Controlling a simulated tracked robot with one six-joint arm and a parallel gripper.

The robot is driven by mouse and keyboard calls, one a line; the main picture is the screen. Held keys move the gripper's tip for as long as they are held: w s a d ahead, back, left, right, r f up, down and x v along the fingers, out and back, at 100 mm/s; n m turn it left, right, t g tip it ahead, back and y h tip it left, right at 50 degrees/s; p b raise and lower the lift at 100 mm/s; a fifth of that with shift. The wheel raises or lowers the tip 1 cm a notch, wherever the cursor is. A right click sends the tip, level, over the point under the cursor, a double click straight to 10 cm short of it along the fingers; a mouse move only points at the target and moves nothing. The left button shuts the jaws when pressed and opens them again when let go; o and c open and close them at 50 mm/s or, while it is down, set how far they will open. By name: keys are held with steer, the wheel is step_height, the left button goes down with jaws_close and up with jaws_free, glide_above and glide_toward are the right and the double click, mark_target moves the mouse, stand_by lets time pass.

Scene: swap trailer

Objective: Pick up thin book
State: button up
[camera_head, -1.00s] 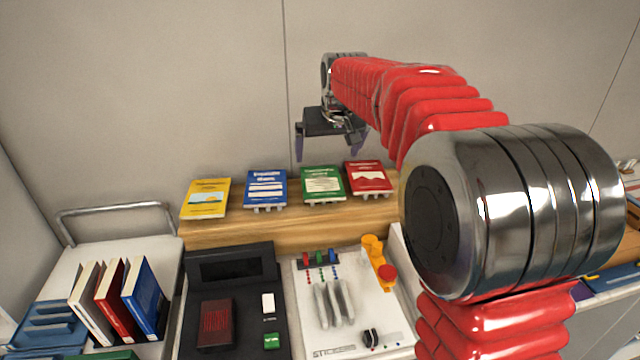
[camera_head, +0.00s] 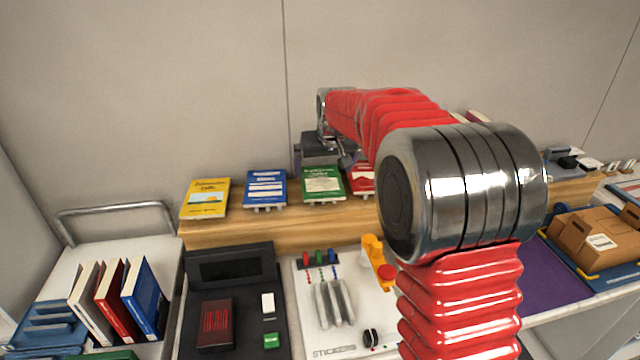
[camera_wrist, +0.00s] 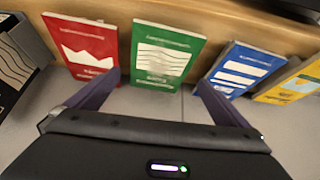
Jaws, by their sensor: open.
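Four candidate thin books lean in a row on the wooden ledge: yellow (camera_head: 207,197), blue (camera_head: 265,187), green (camera_head: 322,184) and red (camera_head: 361,179). I cannot tell which one the task means. My gripper (camera_head: 322,163) is open and empty, just above and behind the green book in the head view. In the wrist view, the fingers of my gripper (camera_wrist: 158,80) point toward the green book (camera_wrist: 165,55), which shows between them. The red book (camera_wrist: 84,48) is to the left, the blue book (camera_wrist: 240,69) to the right. My arm partly hides the red book in the head view.
Upright white, red and blue books (camera_head: 147,295) stand in a rack at left. A black device (camera_head: 232,270) and a white panel (camera_head: 302,335) lie below the ledge (camera_head: 290,233). Cardboard boxes (camera_head: 595,240) sit at right. A pale wall rises behind.

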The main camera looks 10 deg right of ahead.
mark_target(321, 181)
steer(key=shift+s+x, duration=0.2)
steer(key=shift+x, duration=2.45)
steer(key=c, duration=0.9)
